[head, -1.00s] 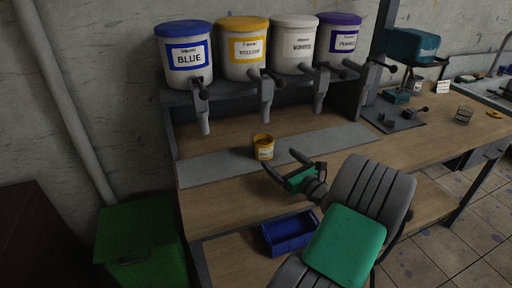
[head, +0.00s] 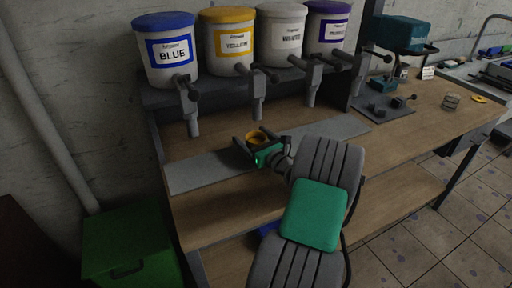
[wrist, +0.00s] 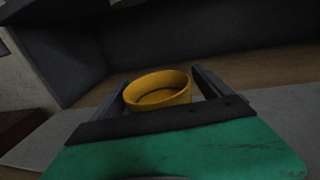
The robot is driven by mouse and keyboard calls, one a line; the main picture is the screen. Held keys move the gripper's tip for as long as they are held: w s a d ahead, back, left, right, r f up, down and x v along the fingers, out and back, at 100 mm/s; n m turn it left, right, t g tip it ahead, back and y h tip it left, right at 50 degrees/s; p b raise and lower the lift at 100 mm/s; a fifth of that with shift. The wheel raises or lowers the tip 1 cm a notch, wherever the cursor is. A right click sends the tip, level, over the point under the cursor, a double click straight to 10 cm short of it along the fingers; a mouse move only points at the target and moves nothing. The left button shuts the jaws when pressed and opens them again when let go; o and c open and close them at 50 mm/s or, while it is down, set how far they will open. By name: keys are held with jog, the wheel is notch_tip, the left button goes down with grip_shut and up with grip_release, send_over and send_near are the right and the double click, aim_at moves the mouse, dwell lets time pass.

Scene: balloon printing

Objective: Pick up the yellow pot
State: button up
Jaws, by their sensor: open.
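The small yellow pot (head: 257,137) stands upright on the grey strip of the workbench, below the dispensers. Its open top also shows in the wrist view (wrist: 158,89), between the two dark fingers. My gripper (head: 259,143) is open, with one finger on each side of the pot. In the wrist view, my green gripper body hides the pot's lower part. I cannot tell whether either finger touches it.
Blue (head: 168,52), yellow (head: 229,44), white (head: 281,36) and purple (head: 326,30) labelled dispensers line the shelf, their taps hanging over the bench. A green bin (head: 128,245) stands at lower left. The grey strip (head: 205,174) left of the pot is clear.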

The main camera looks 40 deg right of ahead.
jog(key=shift+c, duration=0.6)
jog(key=c, duration=1.5)
jog(key=shift+r, duration=0.15)
jog(key=shift+c, duration=1.3)
